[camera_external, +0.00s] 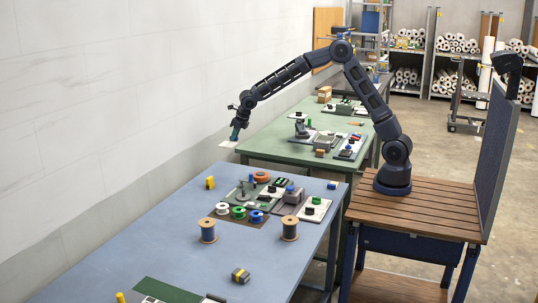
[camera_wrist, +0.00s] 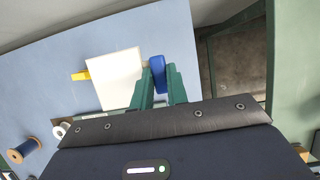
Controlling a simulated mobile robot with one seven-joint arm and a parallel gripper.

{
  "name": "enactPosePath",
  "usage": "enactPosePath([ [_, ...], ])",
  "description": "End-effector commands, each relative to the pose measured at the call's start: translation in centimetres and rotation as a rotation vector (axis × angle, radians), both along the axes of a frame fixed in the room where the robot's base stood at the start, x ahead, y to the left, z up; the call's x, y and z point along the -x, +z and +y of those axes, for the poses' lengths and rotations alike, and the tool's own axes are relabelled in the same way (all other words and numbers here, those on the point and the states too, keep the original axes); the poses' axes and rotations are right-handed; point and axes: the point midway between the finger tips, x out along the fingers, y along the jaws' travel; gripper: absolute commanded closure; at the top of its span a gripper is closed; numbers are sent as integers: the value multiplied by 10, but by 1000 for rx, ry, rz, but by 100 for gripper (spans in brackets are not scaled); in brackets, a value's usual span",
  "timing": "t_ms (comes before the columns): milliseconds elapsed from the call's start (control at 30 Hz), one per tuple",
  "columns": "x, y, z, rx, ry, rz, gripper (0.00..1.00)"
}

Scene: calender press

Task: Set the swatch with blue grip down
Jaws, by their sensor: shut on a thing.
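My gripper (camera_external: 235,134) is shut on the blue grip (camera_wrist: 157,74) of a swatch, with its green fingers (camera_wrist: 160,90) on either side of the grip. The swatch is a thin white sheet (camera_wrist: 116,78). It also shows in the external view (camera_external: 228,144), held up in the air near the wall. In the wrist view the swatch lies over the blue table (camera_wrist: 40,85), left of the fingers. The grip is too small to make out in the external view.
A yellow piece (camera_external: 210,182) stands on the blue table and shows partly past the swatch's edge. A green table (camera_external: 270,140) adjoins. The blue table's left middle is clear.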

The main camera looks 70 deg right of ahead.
Motion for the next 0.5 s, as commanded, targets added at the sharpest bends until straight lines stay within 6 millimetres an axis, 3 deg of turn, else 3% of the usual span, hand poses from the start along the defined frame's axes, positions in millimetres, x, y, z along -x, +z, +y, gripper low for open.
enactPosePath([
  [200, 1, -50, 1, 0, 0, 3, 100],
  [500, 0, -108, 0, 0, 0, 1, 100],
])
